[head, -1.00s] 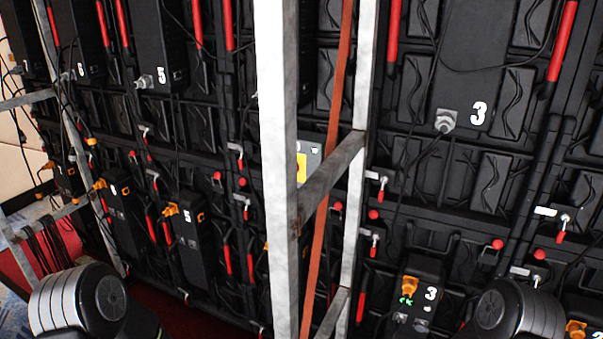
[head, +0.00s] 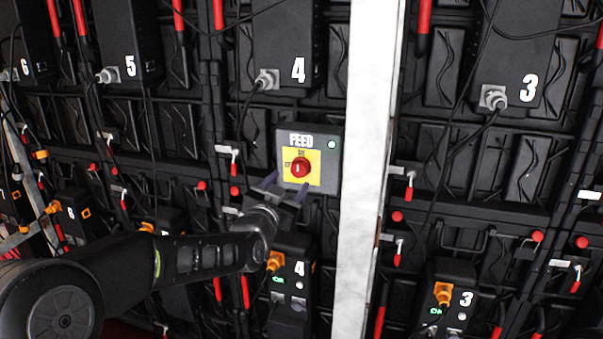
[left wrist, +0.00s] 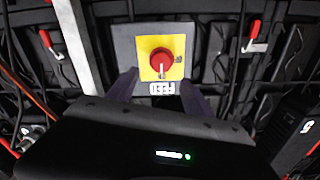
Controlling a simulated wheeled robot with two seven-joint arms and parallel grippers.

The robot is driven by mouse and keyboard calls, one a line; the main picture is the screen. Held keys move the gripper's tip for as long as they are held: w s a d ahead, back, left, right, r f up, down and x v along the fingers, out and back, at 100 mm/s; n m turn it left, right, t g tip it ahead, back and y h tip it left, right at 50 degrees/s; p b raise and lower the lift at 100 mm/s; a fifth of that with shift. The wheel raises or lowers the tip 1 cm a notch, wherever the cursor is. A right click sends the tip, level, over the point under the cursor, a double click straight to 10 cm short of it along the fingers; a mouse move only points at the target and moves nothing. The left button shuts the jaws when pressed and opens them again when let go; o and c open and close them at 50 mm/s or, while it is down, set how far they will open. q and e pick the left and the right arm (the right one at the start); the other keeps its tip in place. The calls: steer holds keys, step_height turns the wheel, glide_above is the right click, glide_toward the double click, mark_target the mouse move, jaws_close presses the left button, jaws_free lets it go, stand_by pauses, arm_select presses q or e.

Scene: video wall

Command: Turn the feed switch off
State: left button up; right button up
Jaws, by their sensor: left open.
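The feed switch is a red knob (head: 300,168) on a yellow plate, on a grey box (head: 331,163) lettered FEED. Its pale pointer mark looks upright, towards the small label above it; another small label is on the left. A green light glows at the box's upper right. My left gripper (head: 285,188) is open and empty, just below and in front of the knob. The left wrist view shows the box upside down, with the knob (left wrist: 161,61) beyond and between the spread fingers (left wrist: 160,88), apart from them. My right gripper is out of view.
A pale metal post (head: 368,150) stands just right of the box. Black panels with red handles, hanging cables and numbered units fill the wall. Unit 4 (head: 291,275) with an orange plug sits below my left gripper.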

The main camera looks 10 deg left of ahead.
mark_target(298, 170)
arm_select(q)
steer(key=shift+w+a, duration=0.1)
steer(key=w+p, duration=0.2)
steer(key=w, duration=0.4)
steer(key=shift+w+d, duration=0.1)
steer(key=shift+d, duration=0.1)
steer(key=shift+w+f, duration=0.1)
steer(key=shift+w, duration=0.6)
steer(key=shift+c, duration=0.6)
jaws_close()
